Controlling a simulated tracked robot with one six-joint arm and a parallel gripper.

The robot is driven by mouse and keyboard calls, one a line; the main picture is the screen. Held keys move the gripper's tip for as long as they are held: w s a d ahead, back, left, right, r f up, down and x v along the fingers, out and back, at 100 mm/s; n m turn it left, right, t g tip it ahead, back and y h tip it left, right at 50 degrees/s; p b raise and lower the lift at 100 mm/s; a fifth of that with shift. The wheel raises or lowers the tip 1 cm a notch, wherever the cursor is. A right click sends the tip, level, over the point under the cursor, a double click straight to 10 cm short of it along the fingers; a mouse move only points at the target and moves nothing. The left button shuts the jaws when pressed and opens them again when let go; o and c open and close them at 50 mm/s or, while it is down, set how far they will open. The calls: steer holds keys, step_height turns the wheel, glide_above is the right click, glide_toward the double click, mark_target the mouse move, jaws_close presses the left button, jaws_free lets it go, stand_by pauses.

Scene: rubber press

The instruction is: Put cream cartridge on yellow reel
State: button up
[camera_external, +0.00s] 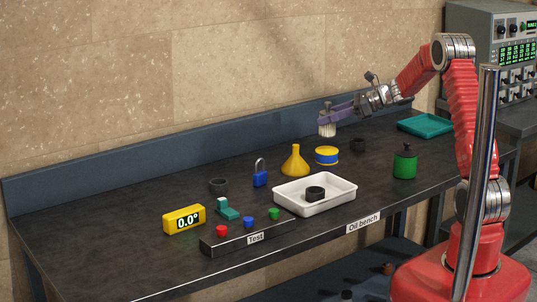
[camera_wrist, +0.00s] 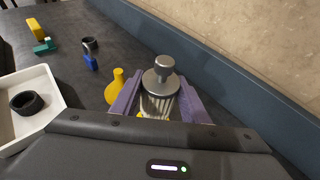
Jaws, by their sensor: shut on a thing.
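My gripper (camera_external: 335,110) is shut on the cream cartridge (camera_external: 327,129), a pleated cylinder with a grey metal cap and knob. It hangs roughly upright between my purple fingers, in the air above the bench. The wrist view shows the cartridge (camera_wrist: 161,78) from above, its pleated side between the fingers. The yellow reel (camera_external: 327,156), with a blue band round its middle, stands on the bench below the cartridge in the external view, clearly apart from it. In the wrist view the reel is mostly hidden behind the cartridge and my gripper; small yellow bits show there.
A yellow funnel (camera_external: 295,162) stands just left of the reel, and a black ring (camera_external: 358,145) lies to its right. A white tray (camera_external: 335,204) with a black ring is in front. A green canister (camera_external: 404,165) stands at right. A blue padlock (camera_external: 260,175) is farther left.

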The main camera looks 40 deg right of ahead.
mark_target(331, 129)
steer(key=shift+f, duration=0.5)
steer(key=shift+f, duration=1.85)
steer(key=shift+f, duration=0.1)
steer(key=o, duration=1.1)
steer(key=shift+o, duration=0.2)
steer(key=shift+s+d+r, duration=0.35)
steer(key=shift+d, duration=0.1)
steer(key=v, duration=1)
steer(key=shift+s+d, duration=0.25)
steer(key=shift+s, duration=0.1)
